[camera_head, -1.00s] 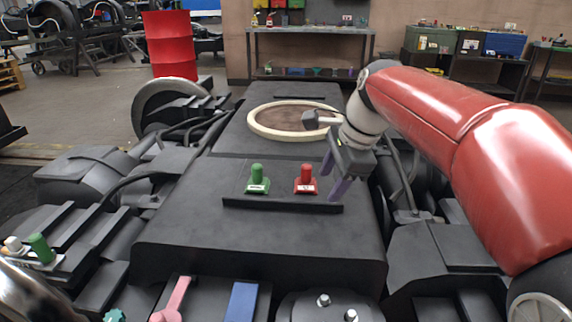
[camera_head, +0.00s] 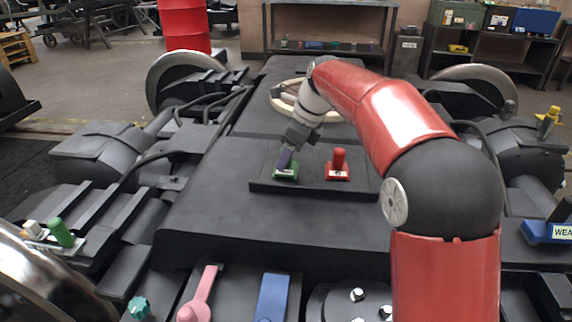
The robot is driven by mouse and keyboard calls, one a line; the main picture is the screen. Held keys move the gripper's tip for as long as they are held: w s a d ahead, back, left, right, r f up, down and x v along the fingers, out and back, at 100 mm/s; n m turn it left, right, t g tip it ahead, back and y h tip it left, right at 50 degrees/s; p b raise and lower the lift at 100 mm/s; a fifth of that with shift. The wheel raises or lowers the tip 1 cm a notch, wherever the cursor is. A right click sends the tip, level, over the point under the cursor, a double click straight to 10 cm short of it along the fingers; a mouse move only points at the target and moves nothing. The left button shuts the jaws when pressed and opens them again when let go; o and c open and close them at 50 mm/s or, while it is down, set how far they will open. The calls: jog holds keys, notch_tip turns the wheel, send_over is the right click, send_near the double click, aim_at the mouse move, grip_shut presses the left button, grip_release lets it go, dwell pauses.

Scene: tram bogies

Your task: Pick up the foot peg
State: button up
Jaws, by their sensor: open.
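Two pegs stand on a black strip on the dark bogie top: a red peg (camera_head: 338,162) on a red base with a white label, and a green peg to its left. Of the green one only the green labelled base (camera_head: 286,175) shows clearly; its upright part is hidden by my gripper. My gripper (camera_head: 286,160) is open, pointing down, with its purplish fingers at the green peg. I cannot tell whether they touch it. The labels are too small to read, so which peg is the foot peg is unclear.
A green peg (camera_head: 61,232) and a white one stand at the left. A yellow peg (camera_head: 547,119) is at the right, above a blue labelled block (camera_head: 552,232). A pale ring (camera_head: 285,102) lies behind my gripper. Pink (camera_head: 199,300) and blue (camera_head: 271,297) parts are in front.

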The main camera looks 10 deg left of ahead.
jog(key=shift+a+f, duration=0.15)
jog(key=shift+f, duration=0.1)
jog(key=c, duration=1)
jog(key=shift+c, duration=0.2)
notch_tip(320, 180, up, 20)
jog(key=p, duration=0.3)
